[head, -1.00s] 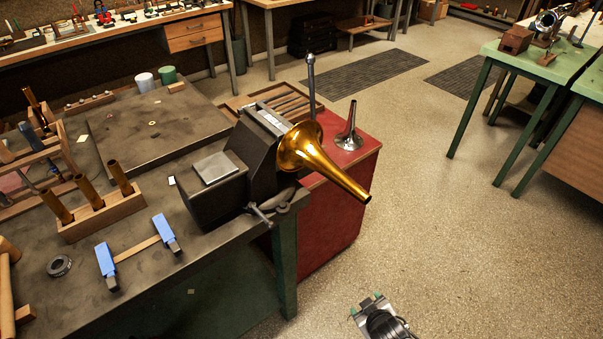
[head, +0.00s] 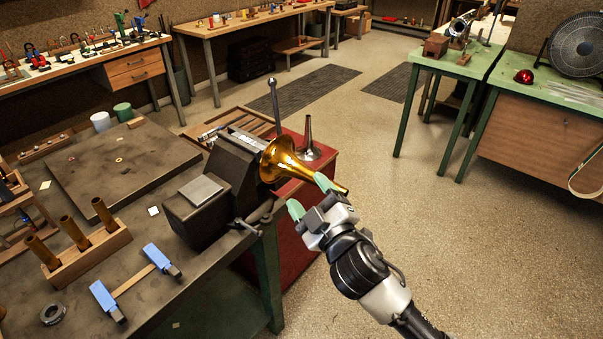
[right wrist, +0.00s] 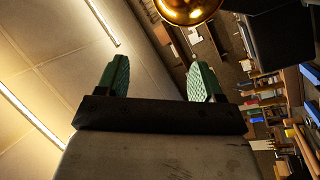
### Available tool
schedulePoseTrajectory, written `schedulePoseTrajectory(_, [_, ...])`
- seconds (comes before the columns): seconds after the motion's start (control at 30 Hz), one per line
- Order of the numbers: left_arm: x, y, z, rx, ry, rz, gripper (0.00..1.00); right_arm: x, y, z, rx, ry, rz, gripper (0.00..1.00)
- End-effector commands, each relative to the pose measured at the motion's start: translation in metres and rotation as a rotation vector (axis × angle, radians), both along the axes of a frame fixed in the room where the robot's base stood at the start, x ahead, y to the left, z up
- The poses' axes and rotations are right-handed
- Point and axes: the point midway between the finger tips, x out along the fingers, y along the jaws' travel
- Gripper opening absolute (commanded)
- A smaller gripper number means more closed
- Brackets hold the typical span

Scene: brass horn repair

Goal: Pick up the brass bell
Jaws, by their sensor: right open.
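The brass bell (head: 279,160) is a golden horn with its wide flare against the black vise (head: 215,178) on the workbench corner. Its narrow end points right and slightly down, out past the bench edge. My right gripper (head: 308,196) is open, just below and in front of the bell. One green fingertip overlaps the bell's narrow part in the head view; I cannot tell if they touch. In the right wrist view, the green fingers (right wrist: 161,78) are spread and empty, and the bell's flare (right wrist: 188,8) shows at the top edge. My left gripper is not in view.
A silver bell (head: 309,150) stands on the red cabinet (head: 290,240) behind the brass bell. A metal rod (head: 274,105) rises by the vise. A wooden block with brass tubes (head: 88,250) and a blue-ended tool (head: 134,281) lie on the bench. The floor to the right is clear.

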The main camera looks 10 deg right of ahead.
Motion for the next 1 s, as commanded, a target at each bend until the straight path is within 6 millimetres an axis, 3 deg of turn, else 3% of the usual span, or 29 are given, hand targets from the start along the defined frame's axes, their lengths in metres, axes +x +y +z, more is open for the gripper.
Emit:
schedulePoseTrajectory(0.27, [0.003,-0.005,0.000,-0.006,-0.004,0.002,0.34,0.012,0.046,0.059,-0.246,-0.358,0.237,0.67])
schedulePoseTrajectory(0.4, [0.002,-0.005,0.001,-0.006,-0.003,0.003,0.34,0.011,0.079,0.083,-0.498,-0.599,0.445,0.67])
schedulePoseTrajectory(0.5, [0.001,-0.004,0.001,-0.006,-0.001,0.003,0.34,0.010,0.096,0.083,-0.780,-0.763,0.655,0.67])
schedulePoseTrajectory(0.57, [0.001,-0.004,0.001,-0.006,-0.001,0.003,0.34,0.013,0.096,0.076,-0.966,-0.821,0.783,0.67])
schedulePoseTrajectory(0.67, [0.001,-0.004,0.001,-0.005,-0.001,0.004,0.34,0.026,0.076,0.060,-1.289,-0.836,0.988,0.67])
schedulePoseTrajectory(0.8, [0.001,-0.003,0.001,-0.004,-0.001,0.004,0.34,0.051,0.014,0.049,-1.689,-0.693,1.214,0.67])
schedulePoseTrajectory(0.9, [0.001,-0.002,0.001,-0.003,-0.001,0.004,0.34,0.064,-0.031,0.052,-1.876,-0.542,1.313,0.67])
schedulePoseTrajectory(1.0, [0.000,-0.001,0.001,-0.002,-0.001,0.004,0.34,0.069,-0.063,0.058,-1.982,-0.419,1.371,0.67])
